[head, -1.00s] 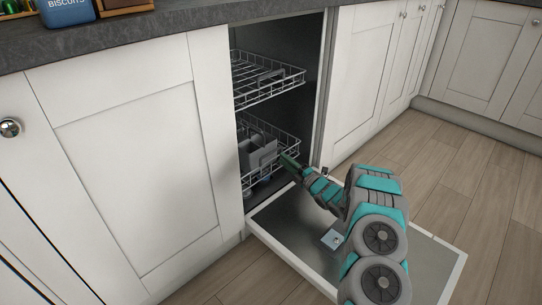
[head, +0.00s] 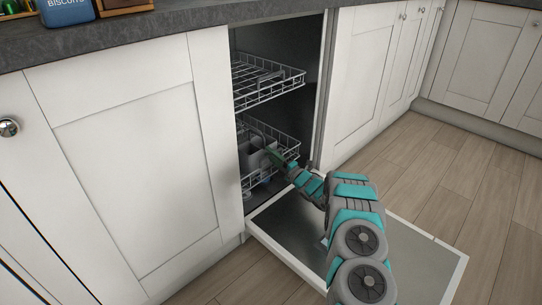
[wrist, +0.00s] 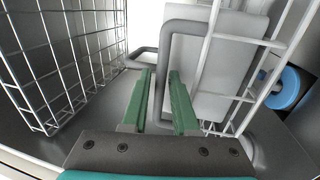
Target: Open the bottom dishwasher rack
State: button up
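The bottom rack (head: 287,143) is a wire basket low inside the open dishwasher, with a grey cutlery basket (head: 256,160) at its front. The rack's wires also show in the wrist view (wrist: 228,70). My gripper (head: 270,152) reaches over the open door to the rack's front. In the wrist view my gripper (wrist: 160,78) has its two green fingers apart, with a grey bar of the rack's front between them. Contact with the bar cannot be told. The far part of the rack is hidden in shadow.
The upper rack (head: 268,80) is above, inside the dishwasher. The dishwasher door (head: 285,240) lies folded down below my arm. White cabinets (head: 135,165) flank the opening. A blue round thing (wrist: 287,88) is at the right of the wrist view. The floor at right is clear.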

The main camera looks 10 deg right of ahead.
grip_shut()
dwell(1.4)
